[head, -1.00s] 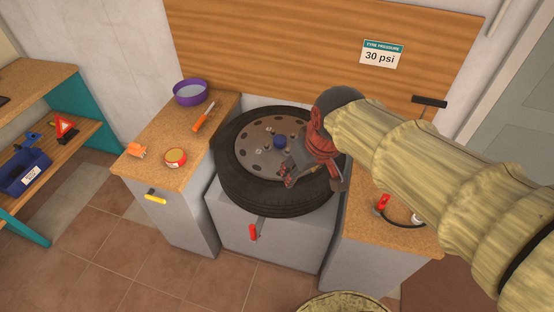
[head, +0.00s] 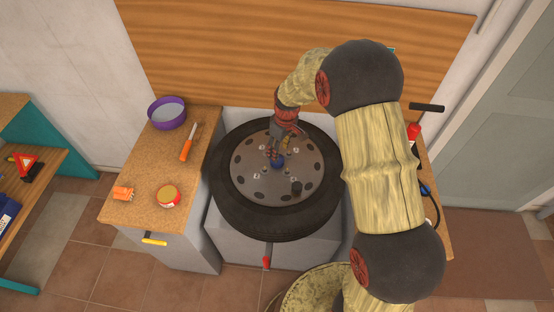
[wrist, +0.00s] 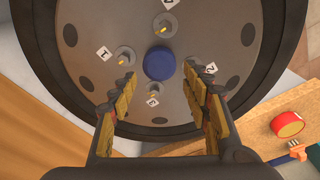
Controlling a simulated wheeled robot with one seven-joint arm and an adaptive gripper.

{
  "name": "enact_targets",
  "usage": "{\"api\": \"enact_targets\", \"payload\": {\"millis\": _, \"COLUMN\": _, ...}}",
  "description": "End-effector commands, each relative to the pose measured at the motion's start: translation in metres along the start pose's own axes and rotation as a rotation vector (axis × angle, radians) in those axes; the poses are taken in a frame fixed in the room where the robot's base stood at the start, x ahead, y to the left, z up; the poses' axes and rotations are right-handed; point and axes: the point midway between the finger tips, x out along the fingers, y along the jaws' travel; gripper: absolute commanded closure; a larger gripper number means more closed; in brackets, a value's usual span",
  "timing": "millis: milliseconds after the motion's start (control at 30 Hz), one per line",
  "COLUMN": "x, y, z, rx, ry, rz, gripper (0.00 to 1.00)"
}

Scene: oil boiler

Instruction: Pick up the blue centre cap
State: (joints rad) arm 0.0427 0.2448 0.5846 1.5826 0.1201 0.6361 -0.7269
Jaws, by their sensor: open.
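The blue centre cap (head: 277,161) sits at the middle of the wheel's grey disc (head: 305,183), partly covered by my gripper in the head view. In the wrist view the cap (wrist: 159,63) is a round blue disc, fully visible. My gripper (head: 274,153) is above the wheel hub, pointing down. In the wrist view my gripper (wrist: 163,85) is open and empty, with one finger to each side and the cap just beyond the fingertips. I cannot tell how much height separates them.
The black tyre (head: 240,212) lies flat on a grey stand. Studs with number tags (wrist: 124,56) surround the cap. The left counter (head: 135,205) holds a purple bowl (head: 167,112), an orange-handled tool (head: 187,150), a red tin (head: 168,196) and an orange item (head: 123,193).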

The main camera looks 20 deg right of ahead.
Motion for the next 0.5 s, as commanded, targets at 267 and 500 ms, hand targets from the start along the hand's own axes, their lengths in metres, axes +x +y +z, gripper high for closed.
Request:
{"api": "enact_targets", "payload": {"millis": 267, "x": 0.025, "y": 0.0, "z": 0.0, "rx": 0.001, "ry": -0.001, "rz": 0.0, "gripper": 0.52}}
{"api": "enact_targets", "payload": {"millis": 500, "x": 0.059, "y": 0.001, "z": -0.002, "rx": 0.001, "ry": -0.002, "rz": -0.001, "gripper": 0.52}}
